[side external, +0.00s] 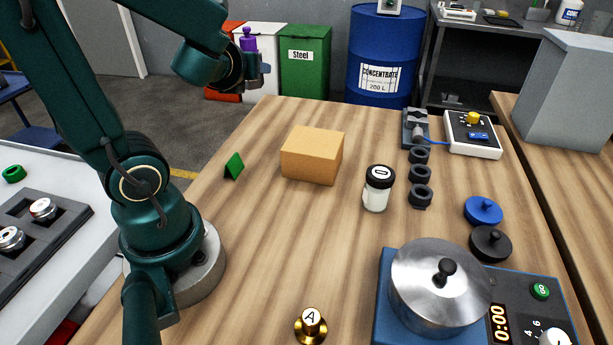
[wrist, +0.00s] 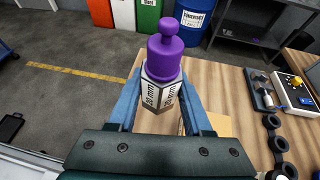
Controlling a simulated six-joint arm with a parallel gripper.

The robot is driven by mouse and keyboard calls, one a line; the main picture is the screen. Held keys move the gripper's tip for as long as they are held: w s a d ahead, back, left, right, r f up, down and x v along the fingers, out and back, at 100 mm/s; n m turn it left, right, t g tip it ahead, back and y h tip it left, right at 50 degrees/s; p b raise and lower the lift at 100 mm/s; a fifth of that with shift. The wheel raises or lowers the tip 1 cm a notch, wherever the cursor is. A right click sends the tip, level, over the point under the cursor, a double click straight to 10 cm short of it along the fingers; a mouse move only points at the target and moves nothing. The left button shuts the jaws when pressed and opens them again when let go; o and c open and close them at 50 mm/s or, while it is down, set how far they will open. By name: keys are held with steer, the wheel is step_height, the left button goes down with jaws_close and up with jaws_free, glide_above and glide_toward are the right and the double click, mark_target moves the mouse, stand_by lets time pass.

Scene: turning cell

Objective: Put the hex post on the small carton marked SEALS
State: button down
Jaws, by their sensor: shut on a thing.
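The hex post has a pale six-sided body with dark lettering (wrist: 160,93) and a purple knobbed top. In the wrist view it stands between the two blue fingers of my gripper (wrist: 158,88), which is shut on it. In the side view the purple top (side external: 248,41) shows above my gripper (side external: 260,67), held high past the table's far left edge. A plain tan carton (side external: 313,156) sits on the table; I see no SEALS lettering on it. In the wrist view part of the carton (wrist: 219,124) shows behind the right finger.
A green wedge (side external: 234,165) stands left of the carton, and a black-lidded jar (side external: 377,190) stands to its right. Black rings (side external: 420,173) line up farther right. A pot (side external: 440,285) and a brass piece marked A (side external: 311,325) are nearer. Bare wood lies in front of the carton.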

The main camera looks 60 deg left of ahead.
glide_above(314, 141)
step_height(314, 141, down, 7)
steer(key=shift+r, duration=0.1)
steer(key=shift+f, duration=2)
steer(key=shift+c, duration=1.6)
jaws_free()
steer(key=shift+f, duration=0.15)
